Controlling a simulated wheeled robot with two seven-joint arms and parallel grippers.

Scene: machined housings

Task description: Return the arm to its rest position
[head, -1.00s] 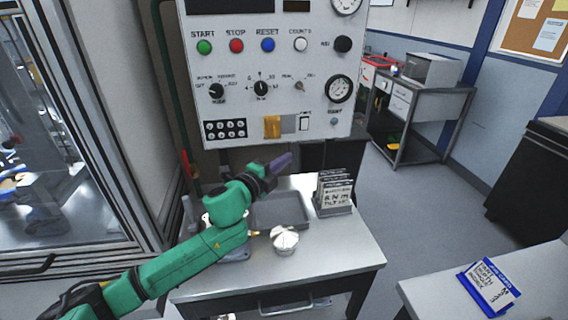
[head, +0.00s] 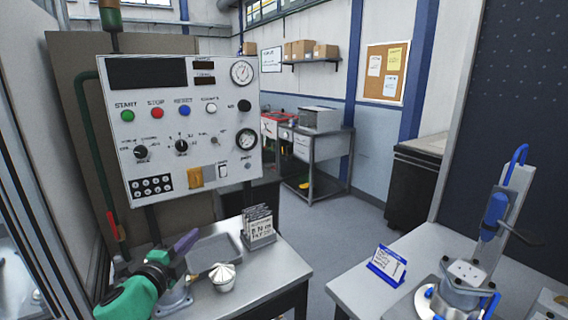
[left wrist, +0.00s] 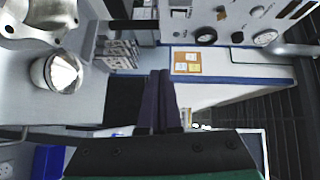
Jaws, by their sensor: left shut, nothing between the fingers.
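My left gripper (head: 184,243) comes in from the lower left in the head view on its green arm. Its dark purple fingers are shut and empty, held above the left part of the small steel table. In the left wrist view the shut fingers (left wrist: 159,100) point up the picture with nothing between them. A silver machined housing part (head: 222,277) stands on the table to the right of the arm; it also shows in the left wrist view (left wrist: 63,72). My right gripper is not in view.
A control panel (head: 205,110) stands behind the table. A grey tray (head: 210,249) and a card holder (head: 259,229) sit on the table. A second table (head: 352,287) at the right bears a blue sign (head: 387,265) and a fixture (head: 468,280). Open floor lies between the tables.

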